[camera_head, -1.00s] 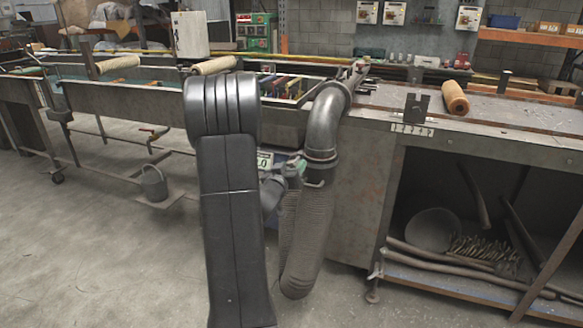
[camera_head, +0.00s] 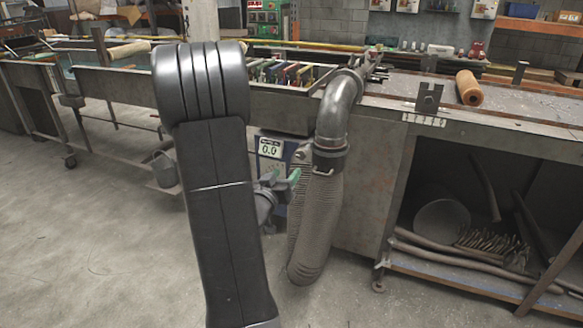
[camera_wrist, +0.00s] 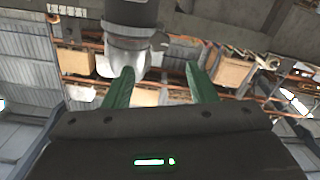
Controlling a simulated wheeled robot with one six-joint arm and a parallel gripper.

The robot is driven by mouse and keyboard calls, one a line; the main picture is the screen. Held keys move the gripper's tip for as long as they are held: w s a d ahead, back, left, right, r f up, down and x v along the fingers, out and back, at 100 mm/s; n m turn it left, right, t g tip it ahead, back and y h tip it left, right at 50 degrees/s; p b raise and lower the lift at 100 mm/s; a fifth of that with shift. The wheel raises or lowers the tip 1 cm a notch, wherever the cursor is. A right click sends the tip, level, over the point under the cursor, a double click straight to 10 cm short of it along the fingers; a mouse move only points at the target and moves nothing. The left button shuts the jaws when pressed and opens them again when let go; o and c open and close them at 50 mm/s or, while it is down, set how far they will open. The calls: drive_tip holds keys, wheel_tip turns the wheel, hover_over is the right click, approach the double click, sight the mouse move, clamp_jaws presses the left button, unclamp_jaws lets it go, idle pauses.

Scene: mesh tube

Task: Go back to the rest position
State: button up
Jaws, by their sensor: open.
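My gripper (camera_head: 287,181) with green fingertips stands left of the grey mesh tube (camera_head: 316,225) in the head view. My dark arm hides part of the gripper. The tube hangs from a collar (camera_head: 330,157) under a bent metal pipe (camera_head: 337,110) and reaches down near the floor. In the wrist view the two green fingers (camera_wrist: 160,68) are spread apart with nothing between them. A grey cylindrical part with a lighter band (camera_wrist: 130,30), probably the pipe or its collar, is above the left finger.
A box with a 0.0 display (camera_head: 270,148) stands behind my gripper. The workbench (camera_head: 480,112) runs along the back and right, with a roll (camera_head: 468,87) on top and a lower shelf (camera_head: 470,282) holding clutter. A watering can (camera_head: 164,170) is at left. The front floor is open.

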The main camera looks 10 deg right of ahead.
sight(301, 156)
drive_tip(key=shift+s+a, duration=0.3)
drive_tip(key=shift+s, duration=0.15)
drive_tip(key=x, duration=1.4)
drive_tip(key=shift+s, duration=0.1)
